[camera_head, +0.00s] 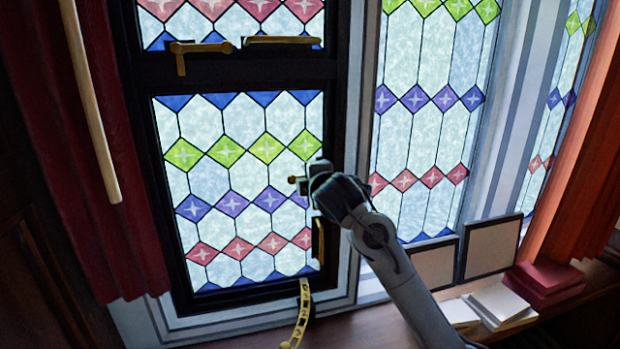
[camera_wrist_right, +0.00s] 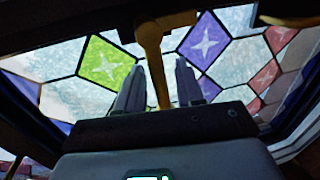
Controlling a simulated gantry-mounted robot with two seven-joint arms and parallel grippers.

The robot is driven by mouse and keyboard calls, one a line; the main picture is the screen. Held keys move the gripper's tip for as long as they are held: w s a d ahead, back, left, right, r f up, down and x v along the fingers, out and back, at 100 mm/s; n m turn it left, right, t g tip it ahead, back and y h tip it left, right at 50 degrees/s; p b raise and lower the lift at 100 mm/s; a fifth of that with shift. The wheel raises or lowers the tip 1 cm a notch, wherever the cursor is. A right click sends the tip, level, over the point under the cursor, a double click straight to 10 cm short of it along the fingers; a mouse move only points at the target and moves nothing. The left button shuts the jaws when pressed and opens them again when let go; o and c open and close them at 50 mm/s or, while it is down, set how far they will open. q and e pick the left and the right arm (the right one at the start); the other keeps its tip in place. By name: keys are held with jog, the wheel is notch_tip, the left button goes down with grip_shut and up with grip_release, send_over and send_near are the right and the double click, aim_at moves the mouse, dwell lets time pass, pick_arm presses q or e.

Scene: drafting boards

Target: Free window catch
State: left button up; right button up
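The window (camera_head: 235,190) has a dark frame and patterned stained glass. A brass catch (camera_wrist_right: 150,50) with a thin stem shows in the right wrist view. My right gripper (camera_head: 308,180) is at the right side of the lower pane's frame, with a small brass end (camera_head: 292,180) showing beside it. In the right wrist view the two fingers (camera_wrist_right: 160,85) stand apart on either side of the brass stem, with a gap visible. Most of the catch is hidden by the gripper in the head view. My left gripper is in neither view.
A dark brass-edged fitting (camera_head: 318,240) sits lower on the frame. A curved brass stay (camera_head: 302,315) hangs below. More brass fittings (camera_head: 190,47) are on the upper crossbar. A wooden pole (camera_head: 90,100) and red curtain (camera_head: 120,220) are left; books (camera_head: 545,280) are right.

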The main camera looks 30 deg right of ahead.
jog(key=b+v, duration=0.3)
jog(key=v, duration=0.7)
jog(key=shift+s, duration=0.35)
jog(key=shift+a, duration=0.1)
